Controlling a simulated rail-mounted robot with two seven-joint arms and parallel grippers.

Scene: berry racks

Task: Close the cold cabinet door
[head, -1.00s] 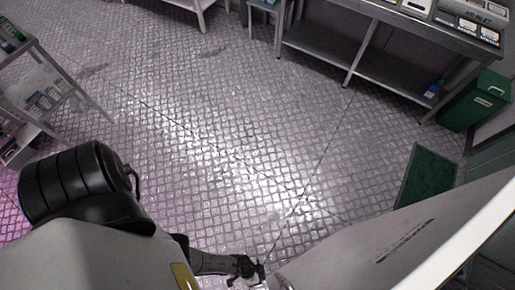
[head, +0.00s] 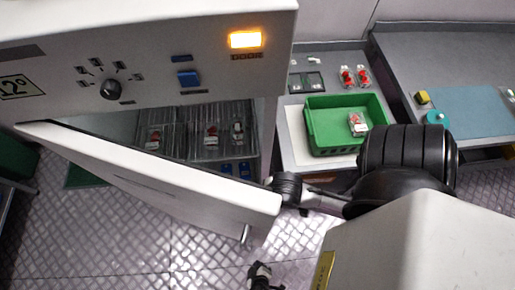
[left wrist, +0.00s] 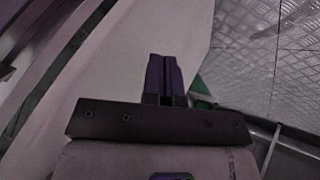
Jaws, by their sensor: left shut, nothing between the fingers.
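The cold cabinet (head: 150,65) fills the upper left of the head view, with a dial, a blue switch and a lit orange lamp. Its white door (head: 160,185) stands ajar, hinged at the left, with its free edge away from the cabinet. A metal handle (head: 246,235) shows below that free edge. My left gripper (head: 262,275) is low in the head view, over the floor, apart from the door there. In the left wrist view its fingers (left wrist: 165,78) are shut and empty before a pale panel. My right arm reaches the door's free edge; its fingers are hidden.
Racks with berry packs (head: 210,135) show inside the cabinet. A green crate (head: 320,145) holds a pack on the bench to the right. A grey worktop with a blue mat (head: 470,118) lies farther right.

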